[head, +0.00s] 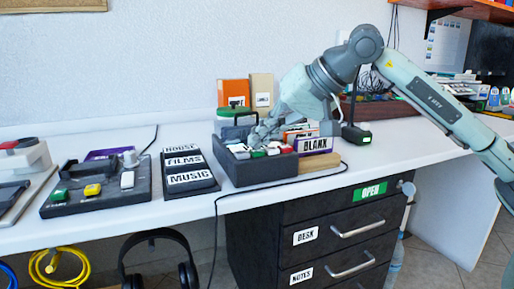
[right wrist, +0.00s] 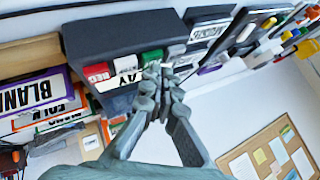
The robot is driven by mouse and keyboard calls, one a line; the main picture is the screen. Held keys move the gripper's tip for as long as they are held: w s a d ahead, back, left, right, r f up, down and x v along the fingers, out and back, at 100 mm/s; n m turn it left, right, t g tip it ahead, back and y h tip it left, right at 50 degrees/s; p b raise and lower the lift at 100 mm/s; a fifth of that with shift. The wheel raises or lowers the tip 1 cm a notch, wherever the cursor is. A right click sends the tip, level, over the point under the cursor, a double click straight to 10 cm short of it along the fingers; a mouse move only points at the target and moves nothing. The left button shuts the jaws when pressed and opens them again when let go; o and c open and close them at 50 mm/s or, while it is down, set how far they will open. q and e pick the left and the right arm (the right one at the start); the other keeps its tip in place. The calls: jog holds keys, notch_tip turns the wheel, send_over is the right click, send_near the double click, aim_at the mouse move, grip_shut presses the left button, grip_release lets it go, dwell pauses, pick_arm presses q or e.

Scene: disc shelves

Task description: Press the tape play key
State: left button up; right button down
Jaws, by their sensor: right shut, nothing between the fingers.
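The tape deck is a dark grey box (head: 262,172) on the white counter, with a row of coloured keys on top. My right gripper (head: 258,137) is shut and empty, low over the keys. In the right wrist view its fingertips (right wrist: 160,72) are beside the white "LAY" key and in front of the green one. I cannot tell whether they touch a key. My left gripper is out of view.
A sign panel (head: 188,170) reading HOUSE, FILMS, MUSIC and a switch box (head: 98,190) are left of the deck. A purple BLANK box (head: 314,145) adjoins it at the right. A black cable runs along the counter's front. Drawers (head: 330,238) are below.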

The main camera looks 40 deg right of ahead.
aim_at(261, 151)
jog(key=shift+r, duration=0.5)
jog(key=shift+p, duration=0.3)
notch_tip(261, 151, up, 5)
jog(key=p, duration=0.5)
jog(key=shift+r, duration=0.1)
